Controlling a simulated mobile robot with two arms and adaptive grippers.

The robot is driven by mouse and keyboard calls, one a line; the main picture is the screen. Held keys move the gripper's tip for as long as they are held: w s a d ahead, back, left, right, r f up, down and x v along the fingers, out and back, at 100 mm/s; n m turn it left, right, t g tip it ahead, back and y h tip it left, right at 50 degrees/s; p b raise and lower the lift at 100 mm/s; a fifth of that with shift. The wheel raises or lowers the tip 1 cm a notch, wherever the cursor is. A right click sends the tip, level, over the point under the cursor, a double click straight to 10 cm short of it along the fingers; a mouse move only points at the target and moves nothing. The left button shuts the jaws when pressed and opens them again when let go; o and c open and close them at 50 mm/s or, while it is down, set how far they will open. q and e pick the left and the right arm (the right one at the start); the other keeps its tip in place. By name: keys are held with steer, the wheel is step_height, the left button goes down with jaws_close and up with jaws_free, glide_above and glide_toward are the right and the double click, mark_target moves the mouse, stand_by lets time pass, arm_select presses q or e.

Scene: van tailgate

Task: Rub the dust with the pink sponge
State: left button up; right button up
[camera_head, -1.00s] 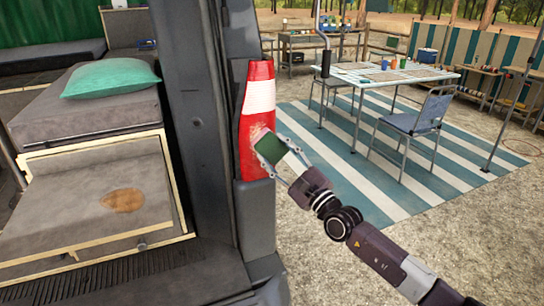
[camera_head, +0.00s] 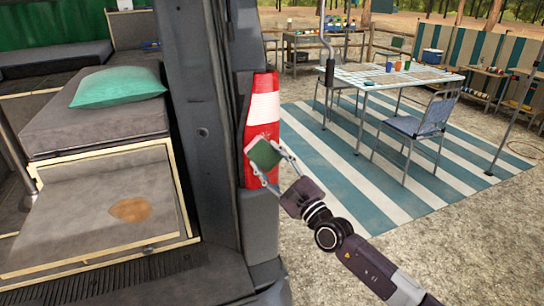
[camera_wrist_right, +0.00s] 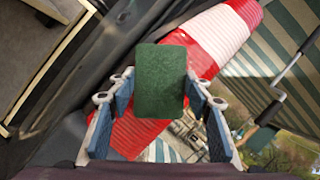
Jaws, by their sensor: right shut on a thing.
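A block with a dark green face (camera_head: 264,154), which I take to be the sponge, is between the fingers of my right gripper (camera_head: 267,158). No pink shows. In the right wrist view the green face (camera_wrist_right: 160,80) sits between the fingers of the shut right gripper (camera_wrist_right: 158,77). The block is in front of the red and white tail light (camera_head: 263,105) on the van's corner. I cannot tell if they touch. No dust shows clearly on the light; the block hides part of its lower half. My left gripper is not in view.
A brown patch (camera_head: 130,210) marks the grey panel inside the van, below a bed with a green pillow (camera_head: 119,87). The dark van pillar (camera_head: 203,170) stands left of the light. A table (camera_head: 375,75) and chair (camera_head: 418,128) stand on a striped mat farther back.

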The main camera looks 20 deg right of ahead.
mark_target(254, 153)
steer(key=shift+a+p, duration=0.55)
steer(key=shift+a, duration=1)
steer(key=shift+a+r+p, duration=0.1)
steer(key=shift+r+p, duration=0.85)
steer(key=shift+d+f+b, duration=0.1)
steer(key=shift+d+b, duration=0.1)
steer(key=shift+b, duration=0.1)
steer(key=shift+w+d+f+b, duration=0.1)
steer(key=shift+w+d+b, duration=0.05)
steer(key=shift+d+b, duration=0.9)
steer(key=shift+d, duration=0.35)
steer(key=shift+d+b, duration=0.25)
steer(key=shift+b, duration=0.05)
steer(key=shift+d, duration=0.15)
steer(key=shift+d+b, duration=1.2)
steer(key=shift+b, duration=0.05)
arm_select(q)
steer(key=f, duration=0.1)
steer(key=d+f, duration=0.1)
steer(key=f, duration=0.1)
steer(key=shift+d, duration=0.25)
arm_select(e)
steer(key=shift+d, duration=0.4)
